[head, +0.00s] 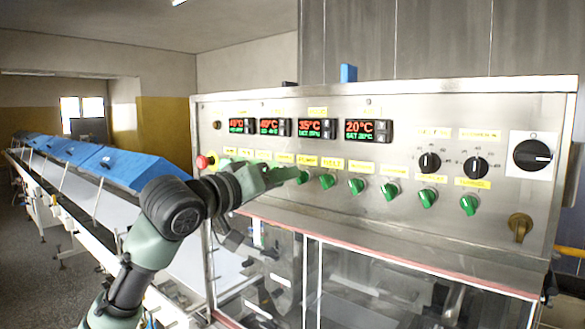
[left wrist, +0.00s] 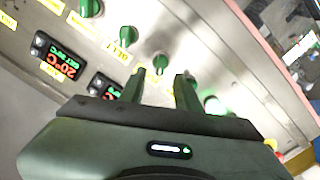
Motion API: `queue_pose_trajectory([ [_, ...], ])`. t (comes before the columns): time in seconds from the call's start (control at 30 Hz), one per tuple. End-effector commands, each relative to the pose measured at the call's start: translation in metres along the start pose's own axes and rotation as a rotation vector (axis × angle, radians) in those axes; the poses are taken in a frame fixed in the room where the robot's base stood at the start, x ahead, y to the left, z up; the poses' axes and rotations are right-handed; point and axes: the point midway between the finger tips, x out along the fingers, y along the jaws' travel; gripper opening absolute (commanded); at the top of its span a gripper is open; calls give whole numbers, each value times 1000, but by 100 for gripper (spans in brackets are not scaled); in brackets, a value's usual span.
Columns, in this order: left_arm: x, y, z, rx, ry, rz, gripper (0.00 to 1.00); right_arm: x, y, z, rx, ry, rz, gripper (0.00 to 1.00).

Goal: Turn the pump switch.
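A row of green rotary switches (head: 356,186) with yellow labels runs along the steel control panel (head: 255,112). The labels are too small to read, so I cannot tell which is the pump switch. My left gripper (head: 288,174) is at the left part of this row and hides some of the switches there. In the left wrist view my left gripper (left wrist: 161,80) has its two fingers apart with nothing held between them. A green switch (left wrist: 162,63) lies just beyond the fingertips. A bright white-green light (left wrist: 213,104) shows beside one finger. My right gripper is not in view.
Red-green temperature displays (head: 368,130) sit above the switches. A red emergency button (head: 203,162) is at the panel's left, black knobs (head: 476,167) and a brass handle (head: 520,227) at the right. Clear guard panels are below; a conveyor with blue covers (head: 130,167) stands left.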

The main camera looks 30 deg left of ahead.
Motion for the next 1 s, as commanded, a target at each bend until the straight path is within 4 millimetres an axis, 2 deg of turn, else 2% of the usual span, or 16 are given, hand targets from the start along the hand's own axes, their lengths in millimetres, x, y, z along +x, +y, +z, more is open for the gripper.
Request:
queue_pose_trajectory([
  [0.03, 9, 2, -4, -3, -2, 0, 33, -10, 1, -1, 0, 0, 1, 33],
  [0.23, 32, 1, -2, -1, 0, 0, 33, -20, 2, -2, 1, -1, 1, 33],
  [0.57, 39, 0, 1, 2, 1, -1, 33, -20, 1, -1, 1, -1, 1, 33],
  [0.6, 39, 0, 1, 2, 1, -1, 30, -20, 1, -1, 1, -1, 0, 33],
  [0.7, 39, 0, 0, 2, 1, -1, 2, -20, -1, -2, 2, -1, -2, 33],
  [1.0, 38, 0, 0, 16, 0, -2, 0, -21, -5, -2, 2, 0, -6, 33],
])
